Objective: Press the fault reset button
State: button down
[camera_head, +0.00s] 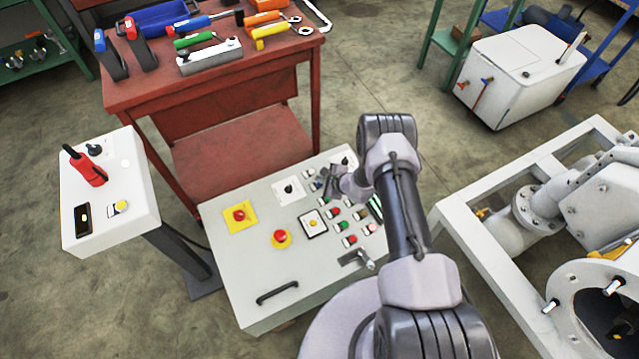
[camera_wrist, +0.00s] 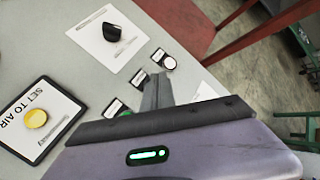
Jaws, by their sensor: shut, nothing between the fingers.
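The control panel (camera_head: 250,265) has several small labelled buttons at its upper right. I cannot read which label is the fault reset. A green button (camera_wrist: 125,113) is partly hidden by the gripper body. My gripper is shut and empty, over the upper right of the panel; in the head view my gripper (camera_head: 328,180) shows partly behind my wrist. Contact with a button cannot be told.
A black knob (camera_wrist: 112,32) on a white plate and a yellow button (camera_wrist: 36,118) on a "SET TO AIR" plate are nearby. A red workbench (camera_head: 215,85) stands behind.

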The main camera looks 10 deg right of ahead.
aim_at(321, 186)
jog(key=shift+f, duration=0.1)
jog(key=shift+f, duration=0.35)
jog(key=shift+f, duration=0.4)
dwell(0.7)
jog(key=shift+r, duration=0.1)
jog(key=shift+r+p, duration=0.35)
jog(key=shift+r, duration=0.4)
jog(key=shift+r+p, duration=1.85)
jog(key=shift+r, duration=0.75)
jog(key=shift+f, duration=0.1)
